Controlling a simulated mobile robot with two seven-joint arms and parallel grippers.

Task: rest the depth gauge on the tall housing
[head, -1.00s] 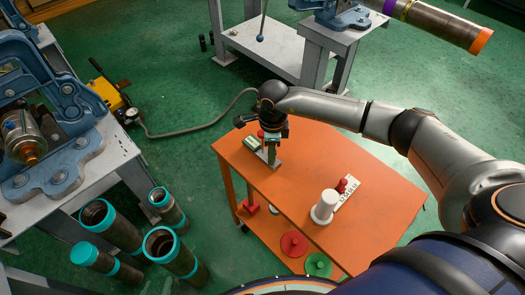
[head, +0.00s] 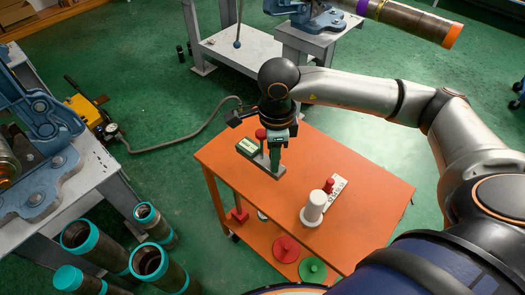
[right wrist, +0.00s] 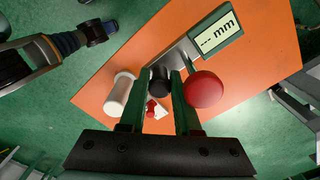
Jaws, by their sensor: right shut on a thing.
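The depth gauge has a mm display (head: 248,146), a grey base bar (head: 260,178) and a red ball knob (head: 261,133). In the right wrist view its display (right wrist: 218,38) and knob (right wrist: 203,90) show large. My right gripper (head: 275,152) points down, shut on the gauge's dark middle part (right wrist: 160,80). The gauge is over the cart's far left part; whether its base clears the top is hard to tell. The white cylinder, which looks like the tall housing (head: 314,207), stands upright on the cart, apart from the gauge. It also shows in the right wrist view (right wrist: 120,94). My left gripper is out of view.
The orange cart top (head: 365,215) has free room around the housing. A small red piece (head: 328,186) sits by a white marked plate (head: 339,184) beside it. Red (head: 286,249) and green (head: 312,269) discs lie on the lower shelf. Teal-rimmed pipes (head: 150,262) stand at left.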

